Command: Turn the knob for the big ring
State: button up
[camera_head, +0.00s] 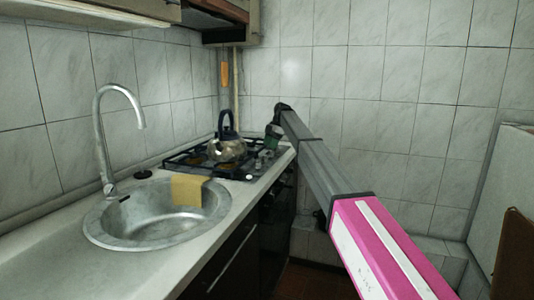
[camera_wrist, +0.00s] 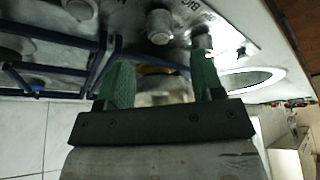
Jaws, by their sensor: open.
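The gas hob (camera_head: 243,176) stands at the back of the counter, with knobs at its right side. In the wrist view a round metal knob (camera_wrist: 160,27) stands on the steel panel, and lettering that seems to read "BIG" (camera_wrist: 191,5) is printed close by. A second knob (camera_wrist: 80,8) is at the top left, cut off by the edge. My gripper (camera_wrist: 161,55) has two green fingers spread apart with nothing held between them. The nearer knob lies just beyond the fingertips, roughly in line with the gap. In the head view my gripper (camera_head: 271,138) is over the hob's right side.
A kettle (camera_head: 228,147) stands on the hob, left of my gripper. Dark blue grate bars (camera_wrist: 108,55) run close to the left finger. A tiled wall (camera_head: 365,90) stands behind.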

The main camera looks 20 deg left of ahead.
jog(key=v, duration=0.3)
jog(key=shift+r, duration=0.25)
jog(key=shift+d, duration=0.1)
jog(key=s+d+f+m+t, duration=0.1)
jog(key=s+d+f+m, duration=0.35)
jog(key=d+f, duration=0.45)
jog(key=s+d+f+m+h, duration=0.1)
jog(key=s+d+f+m, duration=0.4)
jog(key=d+f, duration=0.45)
jog(key=s+d+f+m+t, duration=0.1)
jog(key=s+d+f+m, duration=0.2)
jog(key=s+d+f, duration=0.5)
jog(key=s+d+f+m+h, duration=0.1)
jog(key=s+d+f+m, duration=0.5)
jog(key=s+d, duration=0.6)
jog(key=s+d+f+m+h, duration=0.1)
jog(key=s+d+f+m, duration=0.6)
jog(key=s+d+f, duration=0.3)
jog(key=s+d, duration=0.3)
jog(key=s, duration=0.2)
jog(key=shift+t, duration=0.4)
jog(key=shift+f+m, duration=0.15)
jog(key=shift+m, duration=0.1)
